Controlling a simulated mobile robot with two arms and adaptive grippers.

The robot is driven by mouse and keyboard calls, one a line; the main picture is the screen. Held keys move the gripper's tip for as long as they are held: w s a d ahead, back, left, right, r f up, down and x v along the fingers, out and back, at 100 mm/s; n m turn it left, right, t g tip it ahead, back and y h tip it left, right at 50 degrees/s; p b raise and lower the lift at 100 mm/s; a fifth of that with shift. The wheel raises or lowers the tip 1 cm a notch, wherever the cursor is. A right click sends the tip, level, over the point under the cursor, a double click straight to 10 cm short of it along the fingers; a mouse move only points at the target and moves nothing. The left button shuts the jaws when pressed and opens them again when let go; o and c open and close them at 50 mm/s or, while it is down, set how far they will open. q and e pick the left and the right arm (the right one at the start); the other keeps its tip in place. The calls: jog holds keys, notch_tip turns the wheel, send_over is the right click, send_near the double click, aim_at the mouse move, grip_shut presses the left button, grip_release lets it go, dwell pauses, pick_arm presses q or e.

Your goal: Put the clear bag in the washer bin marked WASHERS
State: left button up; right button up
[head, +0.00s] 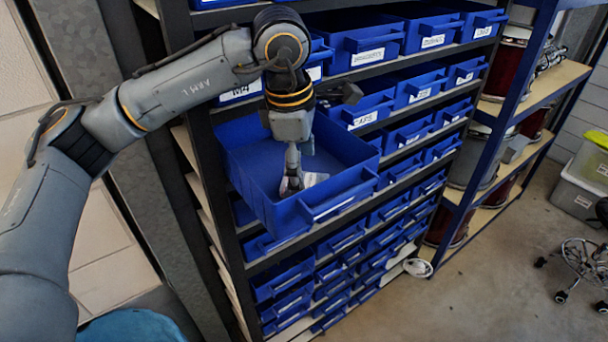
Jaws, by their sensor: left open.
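A large blue bin (245,180) is pulled out from the shelf rack, and its front label strip is too small to read. My left gripper (291,184) points down inside this bin, with its fingers open and low near the bin floor. A small pale, see-through bag (316,179) lies in the bin just right of the fingertips; it looks like the clear bag. The fingers partly hide it, and I cannot tell whether they touch it. I cannot make out the word WASHERS on any label. My right gripper is out of view.
Rows of labelled blue bins (375,45) fill the dark rack above, beside and below the pulled-out bin. Drums (505,65) stand on shelves at the right. Grey totes (585,180) and a wheeled stool (575,265) stand on the floor, which is clear at lower right.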

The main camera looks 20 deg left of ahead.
pick_arm(q)
notch_tip(320, 180, up, 10)
jog(key=s+b, duration=0.1)
jog(key=b, duration=0.1)
jog(key=shift+s+a+f, duration=0.2)
jog(key=shift+s+a, duration=0.1)
jog(key=shift+a, duration=0.05)
